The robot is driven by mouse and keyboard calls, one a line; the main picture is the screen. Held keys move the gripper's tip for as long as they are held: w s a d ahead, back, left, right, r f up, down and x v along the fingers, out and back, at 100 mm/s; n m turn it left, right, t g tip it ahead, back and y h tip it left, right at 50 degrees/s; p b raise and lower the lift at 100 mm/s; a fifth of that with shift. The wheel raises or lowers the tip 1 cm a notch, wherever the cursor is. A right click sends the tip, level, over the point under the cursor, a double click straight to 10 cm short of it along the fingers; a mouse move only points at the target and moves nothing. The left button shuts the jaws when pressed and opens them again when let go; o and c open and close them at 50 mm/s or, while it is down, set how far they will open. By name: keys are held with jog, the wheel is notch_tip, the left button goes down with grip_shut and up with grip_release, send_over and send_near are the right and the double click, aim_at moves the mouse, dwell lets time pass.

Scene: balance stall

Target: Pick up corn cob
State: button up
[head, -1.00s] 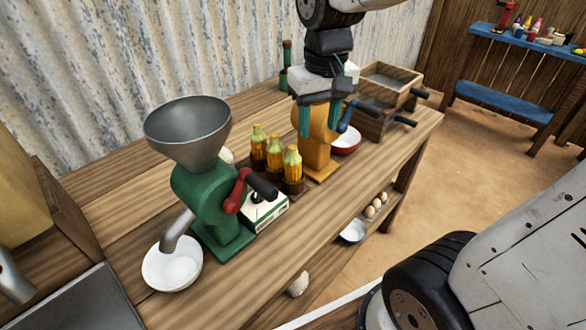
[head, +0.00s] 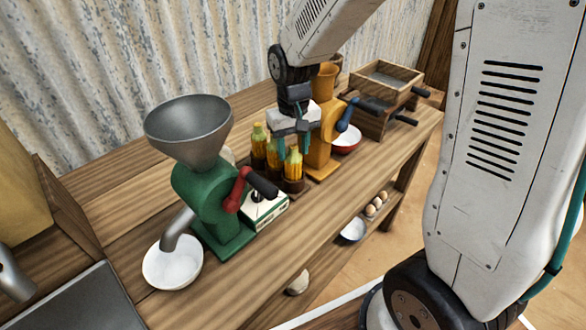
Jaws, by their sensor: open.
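Three yellow corn cobs stand upright in brown holders on the wooden bench. One is at the left (head: 258,141), one in the middle (head: 274,153) and one at the front right (head: 293,165). My gripper (head: 294,149) points down with its teal fingers apart, just over the front right cob. The fingers appear to be on either side of that cob's top; whether they touch it I cannot tell. The gripper hides part of the middle cob.
A green grinder (head: 207,200) with a grey funnel and red crank stands left of the cobs, over a white bowl (head: 172,268).

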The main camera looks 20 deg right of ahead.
jog(key=shift+f, duration=0.3)
grip_shut()
jog(key=shift+r, duration=0.1)
